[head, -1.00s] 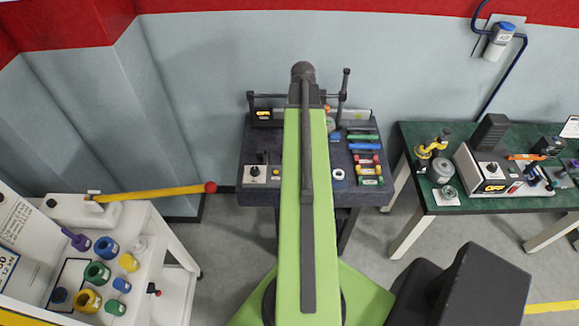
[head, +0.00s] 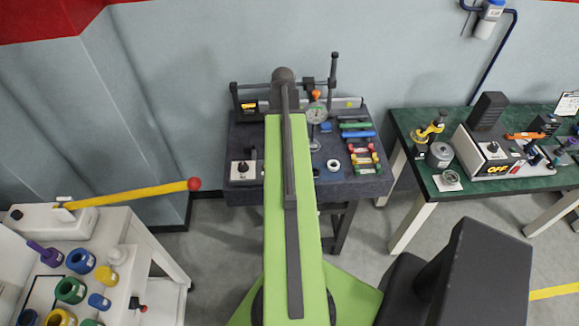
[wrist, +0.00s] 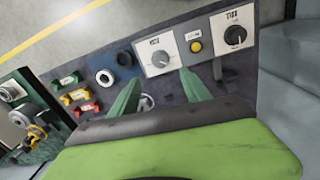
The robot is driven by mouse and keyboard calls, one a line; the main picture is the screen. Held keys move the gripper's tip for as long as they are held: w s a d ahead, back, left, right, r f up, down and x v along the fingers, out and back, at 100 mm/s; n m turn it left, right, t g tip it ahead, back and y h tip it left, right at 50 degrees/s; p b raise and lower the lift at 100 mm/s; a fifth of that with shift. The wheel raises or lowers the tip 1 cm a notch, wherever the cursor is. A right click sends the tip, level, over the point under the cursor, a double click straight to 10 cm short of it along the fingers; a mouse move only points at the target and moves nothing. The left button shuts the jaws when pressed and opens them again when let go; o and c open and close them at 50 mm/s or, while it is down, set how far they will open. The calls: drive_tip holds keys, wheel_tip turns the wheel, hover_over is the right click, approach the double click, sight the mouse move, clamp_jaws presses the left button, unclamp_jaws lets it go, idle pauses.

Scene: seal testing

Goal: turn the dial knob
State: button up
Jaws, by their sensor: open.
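In the wrist view two dark round knobs sit on white plates on the dark bench. One knob (wrist: 159,58) is just beyond my fingertips, and the other knob (wrist: 235,36) is farther right. Their labels are too blurred to read. One white-plated knob (head: 243,167) also shows in the head view, left of my arm; the other is hidden there. My gripper (wrist: 160,76) has its two green fingers spread, with nothing visibly held between them. In the head view my arm hides it.
A yellow button (wrist: 195,46) lies between the knobs. A white ring (head: 333,165), coloured blocks (head: 364,157) and a dial gauge (head: 317,113) are on the bench. A yellow lever (head: 130,196) juts out at left. A green-topped table (head: 425,185) stands at right.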

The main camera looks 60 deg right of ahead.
drive_tip(key=f+b, duration=0.3)
drive_tip(key=f, duration=0.1)
drive_tip(key=f+b, duration=0.7)
drive_tip(key=f, duration=0.1)
drive_tip(key=shift+s+d, duration=0.15)
drive_tip(key=shift+s, duration=0.1)
drive_tip(key=shift+r, duration=0.1)
drive_tip(key=shift+c, duration=0.2)
clamp_jaws()
